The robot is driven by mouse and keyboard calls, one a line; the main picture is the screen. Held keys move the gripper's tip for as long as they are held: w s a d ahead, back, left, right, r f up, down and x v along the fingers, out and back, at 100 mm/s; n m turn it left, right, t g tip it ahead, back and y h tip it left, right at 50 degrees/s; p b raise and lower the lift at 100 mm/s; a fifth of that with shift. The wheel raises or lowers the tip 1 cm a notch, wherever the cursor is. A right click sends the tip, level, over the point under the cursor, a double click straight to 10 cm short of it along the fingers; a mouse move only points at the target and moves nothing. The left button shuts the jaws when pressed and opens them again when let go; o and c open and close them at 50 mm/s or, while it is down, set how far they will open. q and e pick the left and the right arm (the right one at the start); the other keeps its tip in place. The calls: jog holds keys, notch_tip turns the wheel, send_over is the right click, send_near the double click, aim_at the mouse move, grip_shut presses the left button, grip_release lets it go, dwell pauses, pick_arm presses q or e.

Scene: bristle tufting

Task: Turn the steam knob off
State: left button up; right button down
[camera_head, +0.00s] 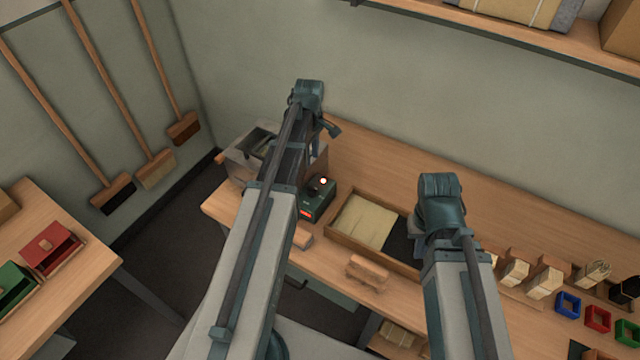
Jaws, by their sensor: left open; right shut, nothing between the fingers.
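A small dark green box (316,205) stands on the workbench, right of my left forearm. It has a black knob (318,187) on top, a lit red-white lamp (323,181) and a glowing red display on its front. The knob's exact setting is too small to read. A grey metal box with a dark opening (250,150), perhaps the steamer, stands at the bench's left end, partly behind my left arm. My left gripper (317,150) is open, above and behind the green box, mostly hidden by its arm. My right gripper (418,246) is shut and empty over the tray, mostly hidden by its wrist.
A wooden tray (337,238) holds a tan sheet and dark material. A wooden block (367,271) lies in front. Brush blocks and coloured frames (568,305) stand at the right. Brooms (156,167) hang on the left wall. A side table (85,268) holds red and green bins.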

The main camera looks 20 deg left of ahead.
aim_at(312, 187)
pick_arm(q)
notch_tip(312, 187, down, 14)
jog(key=b, duration=1.3)
jog(key=shift+r+b, duration=0.1)
jog(key=shift+b, duration=0.25)
grip_shut()
